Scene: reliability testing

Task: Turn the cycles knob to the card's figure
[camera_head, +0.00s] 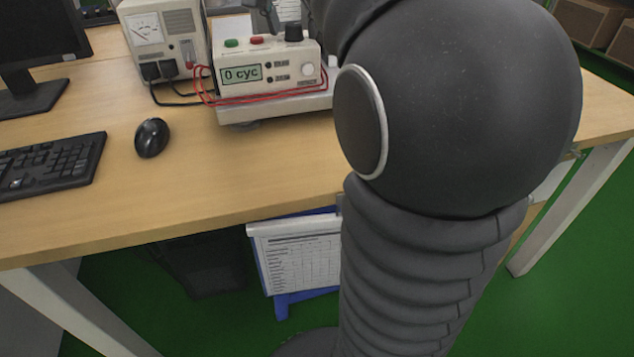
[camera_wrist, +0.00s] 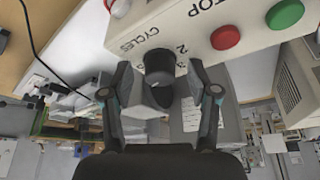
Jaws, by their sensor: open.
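The black cycles knob (camera_wrist: 159,66) sits on the pale control box (camera_wrist: 190,25), with CYCLES and the figures 2 and 3 printed around it. In the head view the knob (camera_head: 293,31) stands at the box's top right. My gripper (camera_wrist: 158,88) is open, with one finger on each side of the knob. A gap shows at both sides, so it does not grip the knob. The display (camera_head: 241,73) on the box reads "0 cyc". No card with a readable figure shows.
A red button (camera_wrist: 225,37) and a green button (camera_wrist: 285,14) stand beside the knob. Red cables (camera_head: 205,90) loop at the box's front. A power supply (camera_head: 165,35) stands left of it. A mouse (camera_head: 152,137) and keyboard (camera_head: 55,165) lie on the table.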

